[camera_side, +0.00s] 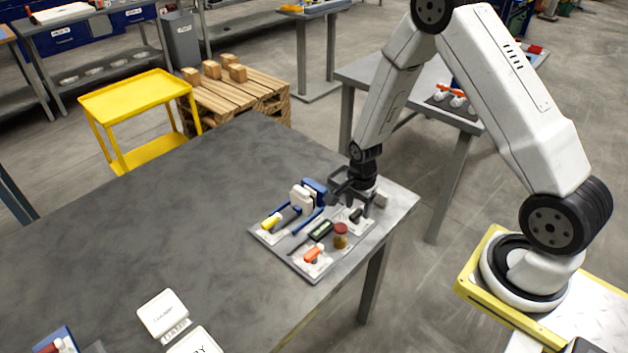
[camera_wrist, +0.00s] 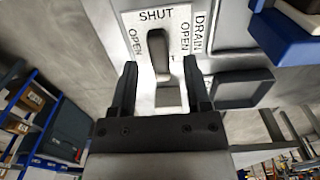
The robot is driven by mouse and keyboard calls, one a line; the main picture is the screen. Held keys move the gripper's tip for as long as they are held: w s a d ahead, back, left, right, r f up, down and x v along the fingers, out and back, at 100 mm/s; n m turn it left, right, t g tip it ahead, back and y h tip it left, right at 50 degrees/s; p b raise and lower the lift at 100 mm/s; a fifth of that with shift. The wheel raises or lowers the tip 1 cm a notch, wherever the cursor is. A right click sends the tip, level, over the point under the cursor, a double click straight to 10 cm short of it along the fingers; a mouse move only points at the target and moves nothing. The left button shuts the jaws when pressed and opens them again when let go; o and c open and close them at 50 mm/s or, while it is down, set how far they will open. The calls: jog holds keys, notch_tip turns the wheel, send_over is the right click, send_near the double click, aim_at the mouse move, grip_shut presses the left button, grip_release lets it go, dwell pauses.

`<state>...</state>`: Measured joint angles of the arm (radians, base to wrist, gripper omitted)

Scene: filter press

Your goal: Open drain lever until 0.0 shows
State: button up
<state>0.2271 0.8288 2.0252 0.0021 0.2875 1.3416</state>
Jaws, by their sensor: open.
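The handle points up toward the word SHUT, with an OPEN mark on each side. My gripper (camera_wrist: 160,66) is open, with one finger on either side of the lever and visible gaps between. In the side view my gripper (camera_side: 350,192) hangs low over the back right of the press panel (camera_side: 288,262). No reading of 0.0 can be made out in either view.
The panel also carries a blue and white press (camera_side: 313,190), a yellow handle (camera_side: 270,222), an orange handle (camera_side: 313,253) and a red-capped jar (camera_side: 340,236). The grey table (camera_side: 170,220) is clear on the left.

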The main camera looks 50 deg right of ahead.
jog(key=shift+f, duration=0.6)
grip_shut()
